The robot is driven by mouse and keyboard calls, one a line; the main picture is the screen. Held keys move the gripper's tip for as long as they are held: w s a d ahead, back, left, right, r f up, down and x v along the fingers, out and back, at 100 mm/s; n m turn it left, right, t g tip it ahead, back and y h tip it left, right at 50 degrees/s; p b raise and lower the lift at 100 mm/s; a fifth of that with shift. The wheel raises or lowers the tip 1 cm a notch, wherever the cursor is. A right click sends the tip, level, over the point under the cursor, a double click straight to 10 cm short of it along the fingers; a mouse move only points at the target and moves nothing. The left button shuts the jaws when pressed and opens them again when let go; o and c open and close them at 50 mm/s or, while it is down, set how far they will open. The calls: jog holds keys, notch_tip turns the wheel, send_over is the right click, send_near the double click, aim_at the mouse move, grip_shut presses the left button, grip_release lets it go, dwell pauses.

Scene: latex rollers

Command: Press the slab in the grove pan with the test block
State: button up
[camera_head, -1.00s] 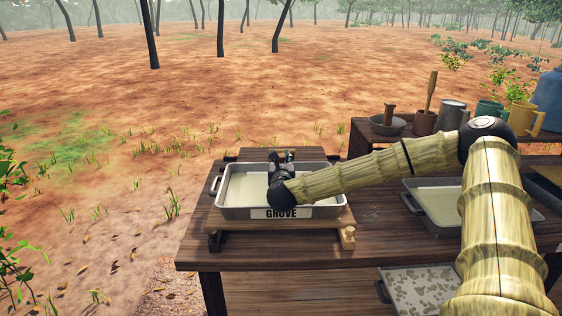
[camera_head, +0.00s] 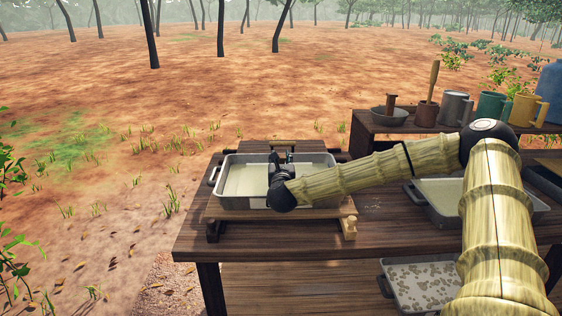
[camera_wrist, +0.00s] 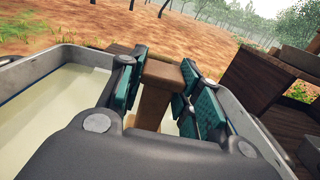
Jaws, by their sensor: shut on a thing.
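The grove pan (camera_head: 232,201) is a grey metal tray on a wooden stand on the table. A pale cream slab (camera_head: 246,180) lies flat in it. My gripper (camera_head: 281,160) is over the right half of the pan. In the wrist view its teal-padded fingers (camera_wrist: 160,92) are shut on a brown wooden piece, which looks like the test block (camera_wrist: 155,98). The block's lower end is hidden by my gripper's body, so I cannot tell whether it touches the slab. The slab also shows on both sides of my gripper in the wrist view (camera_wrist: 55,100).
Another grey pan (camera_head: 432,207) sits to the right behind my arm, and a speckled pan (camera_head: 392,290) is lower down. A back shelf (camera_head: 372,131) holds a bowl, several mugs and a blue container (camera_head: 551,92). Left of the table is open ground.

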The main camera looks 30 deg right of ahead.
jog(key=shift+s+f+b, duration=0.1)
jog(key=shift+f+b, duration=0.7)
jog(key=shift+b, duration=0.5)
dwell(1.0)
jog(key=shift+r+p, duration=1.35)
jog(key=shift+r, duration=3.85)
